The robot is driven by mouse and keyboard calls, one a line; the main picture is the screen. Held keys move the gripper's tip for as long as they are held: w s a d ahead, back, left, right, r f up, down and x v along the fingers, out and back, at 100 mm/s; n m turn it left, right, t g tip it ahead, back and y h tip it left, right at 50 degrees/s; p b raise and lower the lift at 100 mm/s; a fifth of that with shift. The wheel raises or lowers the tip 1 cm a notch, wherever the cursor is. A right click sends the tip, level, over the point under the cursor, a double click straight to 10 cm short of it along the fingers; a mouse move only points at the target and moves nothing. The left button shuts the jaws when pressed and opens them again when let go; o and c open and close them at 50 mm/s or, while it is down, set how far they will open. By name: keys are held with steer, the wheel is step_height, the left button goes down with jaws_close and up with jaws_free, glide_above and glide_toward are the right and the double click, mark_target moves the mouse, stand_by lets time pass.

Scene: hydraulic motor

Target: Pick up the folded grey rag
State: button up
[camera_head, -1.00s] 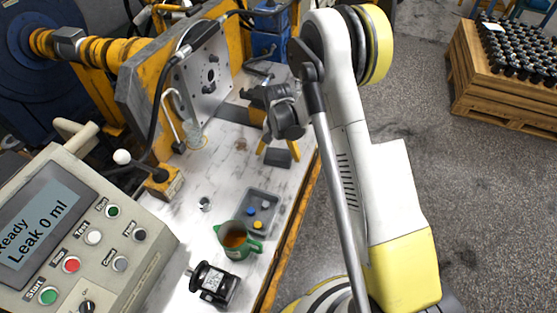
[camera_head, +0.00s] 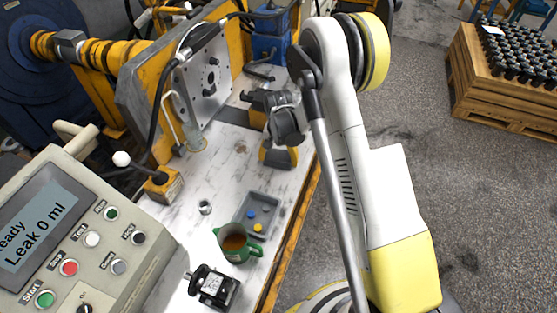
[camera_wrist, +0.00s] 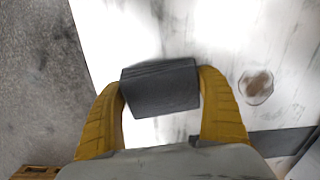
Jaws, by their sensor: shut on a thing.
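The folded grey rag (camera_wrist: 160,88) is a dark grey block-like bundle between the two yellow fingers of my gripper (camera_wrist: 161,84) in the wrist view. Both fingers touch its sides, and the gripper is shut on it. In the head view, my gripper (camera_head: 278,157) points down at the worktable's right side, and the rag shows only as a dark patch between the fingers. I cannot tell whether the rag is clear of the table.
The white worktable (camera_head: 222,175) holds a green mug (camera_head: 237,244) of orange-brown liquid, a grey tray (camera_head: 272,208) with small caps, a small metal ring (camera_head: 205,207) and a black motor (camera_head: 213,287). A brown stain (camera_wrist: 256,87) lies right of the rag. A control panel (camera_head: 75,235) stands at left.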

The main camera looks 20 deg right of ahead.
mark_target(281, 157)
steer(key=r+p, duration=0.1)
steer(key=r, duration=0.1)
steer(key=d+r+p, duration=0.1)
steer(key=r, duration=0.1)
steer(key=shift+s+r, duration=0.2)
steer(key=s+d+r+p, duration=0.3)
steer(key=s+d+r, duration=0.2)
steer(key=d, duration=0.4)
steer(key=shift+s+r, duration=0.25)
steer(key=shift+r, duration=0.25)
steer(key=shift+o, duration=1.2)
steer(key=shift+c, duration=0.5)
